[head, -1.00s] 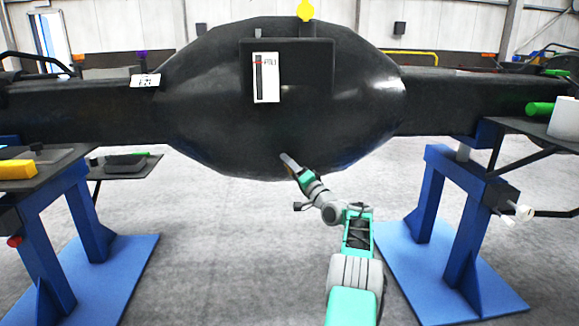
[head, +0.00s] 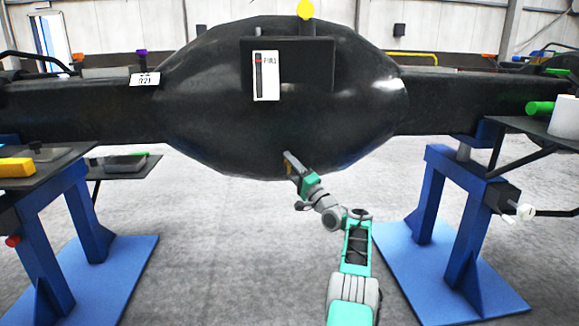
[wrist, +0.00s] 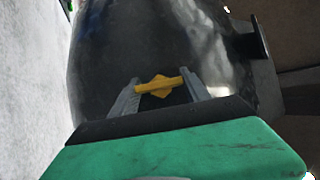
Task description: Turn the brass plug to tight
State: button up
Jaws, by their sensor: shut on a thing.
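The brass plug (wrist: 157,86), a yellow piece with a bar across it, sits low on the dark casting in the wrist view. My gripper (wrist: 160,92) has its two grey fingers on either side of the plug and is shut on it. In the head view my gripper (head: 289,160) reaches the lower front of the big black casting (head: 200,100). The plug is mostly hidden there by the fingers. I cannot tell from the frames how tight the plug is.
A white gauge plate (head: 266,76) with a red mark is on the casting's front, and a yellow cap (head: 305,10) is on top. Blue stands (head: 440,215) stand at both sides. Side trays (head: 45,167) hold small items. The grey floor between the stands is clear.

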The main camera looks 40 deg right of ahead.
jog(key=o, duration=1.4)
jog(key=p+v, duration=0.2)
jog(key=v, duration=0.6)
